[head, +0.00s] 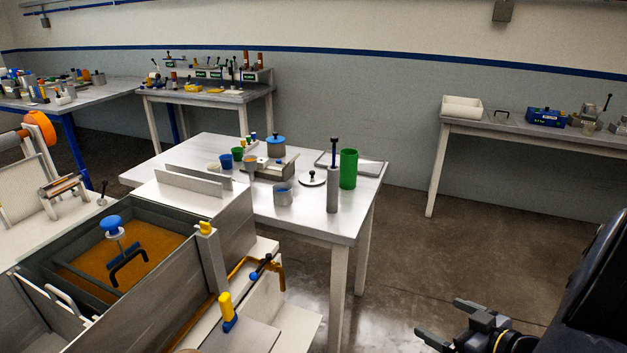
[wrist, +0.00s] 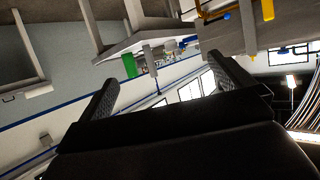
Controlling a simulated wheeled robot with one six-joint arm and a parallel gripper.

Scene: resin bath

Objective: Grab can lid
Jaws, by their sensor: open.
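A round pale lid with a dark knob (head: 312,178) lies flat on the metal table (head: 212,148), between a small grey can (head: 283,195) and a tall grey cylinder with a dark handle (head: 333,185). I take it to be the can lid. The grey can looks open, with something blue inside. My gripper (head: 442,320) is at the lower right, off the table and well apart from the lid. In the wrist view my gripper (wrist: 163,68) has its two fingers wide apart with nothing between them. I cannot make out the lid there.
A green cylinder (head: 348,169) stands behind the tall grey one; it also shows in the tilted wrist view (wrist: 130,65). A can with a blue top (head: 276,144) stands farther back. The resin bath (head: 125,262) is at the left front. The floor right of the table is clear.

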